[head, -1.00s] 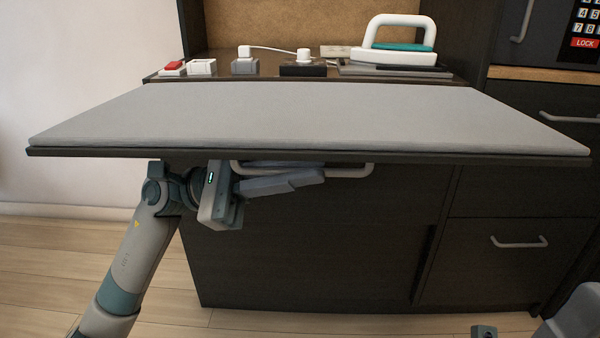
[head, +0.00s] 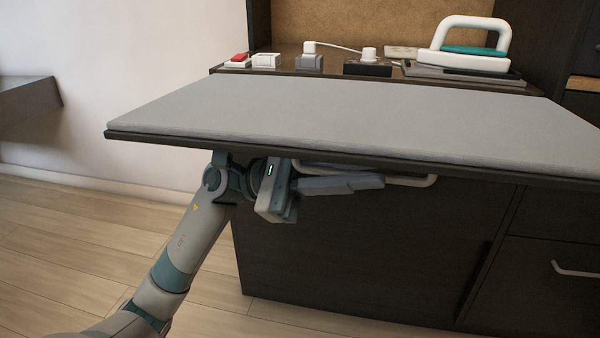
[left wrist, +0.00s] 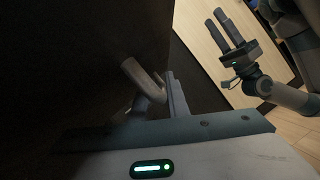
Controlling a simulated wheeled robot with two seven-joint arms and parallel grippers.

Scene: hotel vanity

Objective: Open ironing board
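The ironing board (head: 350,115) is a flat grey padded panel on a dark base. It lies level, extending out in front of the dark cabinet. A pale bar handle (head: 415,181) shows below it, partly hidden by the board and my gripper; it also shows in the left wrist view (left wrist: 140,76). My left gripper (head: 378,181) is under the board, its fingers pointing right along the handle. The fingers are right by the handle, but I cannot tell whether they close on it. My right gripper (left wrist: 221,14) shows only in the left wrist view, open and empty.
A white and teal iron (head: 468,50) stands on the cabinet top, with plugs and sockets (head: 368,60) to its left. A drawer handle (head: 577,270) is at the lower right. Wooden floor (head: 80,240) lies clear at the left.

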